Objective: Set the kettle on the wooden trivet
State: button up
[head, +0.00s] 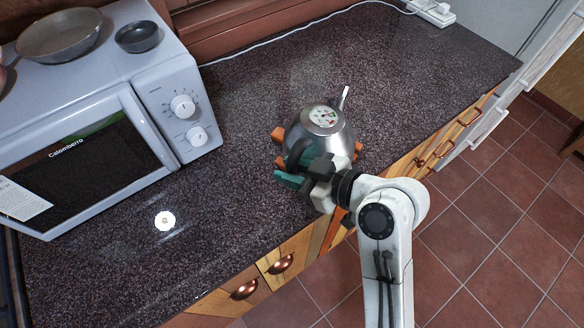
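The kettle (333,142) is a shiny metal one with a patterned round lid and a spout pointing to the upper right. It looks upright on the dark counter's right half. Orange-brown wooden pieces, seemingly the trivet (278,135), stick out around the kettle's base on both sides; the kettle hides the rest. I cannot tell whether the kettle's base rests on it or hangs just above. My gripper (305,172) is at the kettle's near left side, by its dark handle. Teal parts show there, but the overlap hides whether the fingers grip the handle.
A white microwave (172,85) stands at the left with a pan (58,36) and a small dark bowl (137,37) on top. A power strip (432,12) and cable lie at the back. The counter (420,75) right of the kettle is clear.

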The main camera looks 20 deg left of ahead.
jog(key=o, duration=0.5)
jog(key=shift+f, duration=0.15)
jog(key=b+v, duration=0.2)
jog(key=v, duration=0.9)
jog(key=shift+a, duration=0.1)
jog(key=s+d+f+m+h, duration=0.3)
jog(key=d+f+m+h, duration=0.15)
jog(key=d+f, duration=0.3)
jog(key=s+d+f+m+h, duration=0.3)
jog(key=s+d+f+m, duration=0.15)
jog(key=d+f, duration=0.3)
jog(key=s+d+f+m+g+h, duration=0.1)
jog(key=s+d+f+m+h, duration=0.1)
jog(key=s+d, duration=0.2)
jog(key=s+d+f+m+g+h, duration=0.1)
jog(key=s+d+f+m, duration=0.1)
jog(key=s+d, duration=0.2)
jog(key=s+d+f+m+h, duration=0.2)
jog(key=s+d, duration=0.2)
jog(key=shift+f+m+g+h, duration=0.15)
jog(key=shift+m+g+h, duration=0.15)
jog(key=shift+g+h, duration=0.1)
